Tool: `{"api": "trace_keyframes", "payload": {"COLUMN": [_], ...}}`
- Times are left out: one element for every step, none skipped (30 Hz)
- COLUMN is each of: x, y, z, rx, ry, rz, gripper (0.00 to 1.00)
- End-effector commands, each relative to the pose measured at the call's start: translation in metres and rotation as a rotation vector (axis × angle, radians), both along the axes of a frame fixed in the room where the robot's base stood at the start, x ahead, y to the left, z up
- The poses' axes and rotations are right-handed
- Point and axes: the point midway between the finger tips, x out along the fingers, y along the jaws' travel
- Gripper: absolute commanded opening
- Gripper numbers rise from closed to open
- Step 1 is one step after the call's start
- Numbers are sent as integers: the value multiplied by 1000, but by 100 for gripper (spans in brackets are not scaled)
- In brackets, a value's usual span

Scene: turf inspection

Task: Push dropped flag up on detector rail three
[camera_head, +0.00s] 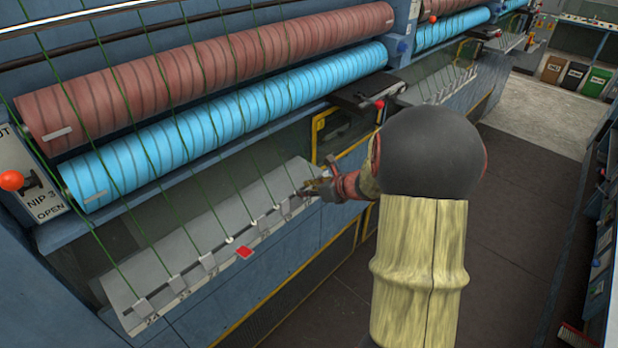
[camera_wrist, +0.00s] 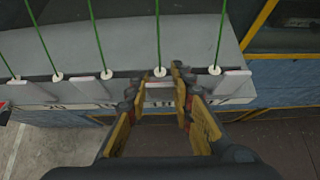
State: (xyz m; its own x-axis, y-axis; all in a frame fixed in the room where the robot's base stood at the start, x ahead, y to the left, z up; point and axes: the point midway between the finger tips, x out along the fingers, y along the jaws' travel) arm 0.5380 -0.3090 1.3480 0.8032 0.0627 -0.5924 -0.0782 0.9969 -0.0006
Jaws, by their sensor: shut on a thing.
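Detector rail three, a sloping grey rail (camera_head: 205,222), runs below the rollers with a row of small pale upright flags (camera_head: 207,261) along its lower edge. A red flag (camera_head: 244,252) hangs out flat from the rail, left of my gripper; a sliver of red (camera_wrist: 4,116) shows at the wrist view's left edge. My gripper (camera_head: 312,188) is at the rail's right part. In the wrist view my gripper (camera_wrist: 158,86) has its yellow-padded fingers on both sides of a pale flag (camera_wrist: 160,80), closed on it; the fingertips hide part of it.
Green yarns (camera_head: 187,233) run down to the rail at each flag. A brown roller (camera_head: 205,70) and a blue roller (camera_head: 225,122) lie above, beside a panel reading NIP 3 OPEN (camera_head: 38,190). A yellow-edged frame (camera_head: 317,135) stands behind my gripper.

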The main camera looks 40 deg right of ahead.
Motion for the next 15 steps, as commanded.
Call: {"api": "trace_keyframes", "payload": {"x": [2, 2, 3, 4, 4, 5, 5, 6, 6, 7, 7, 8, 8, 8, 9], "y": [1, 1, 1, 1, 1, 1, 1, 1, 1, 1, 1, 1, 1, 1, 1], "z": [7, 7, 7, 7, 6, 6, 6, 6, 5, 5, 4, 4, 4, 4, 3], "rx": [-1, -1, -3, -5, -6, -6, -8, -9, -9, -11, -12, -12, -13, -13, -14], "ry": [26, 41, 60, 73, 86, 102, 113, 124, 137, 146, 155, 165, 172, 178, 185], "rz": [2, 2, 1, 2, 2, 1, 2, 1, 0, 1, 1, -1, -1, 1, 1], "gripper": [0, 0, 0, 0, 0, 0, 0, 0, 0, 0, 0, 0, 0, 0, 0]}}
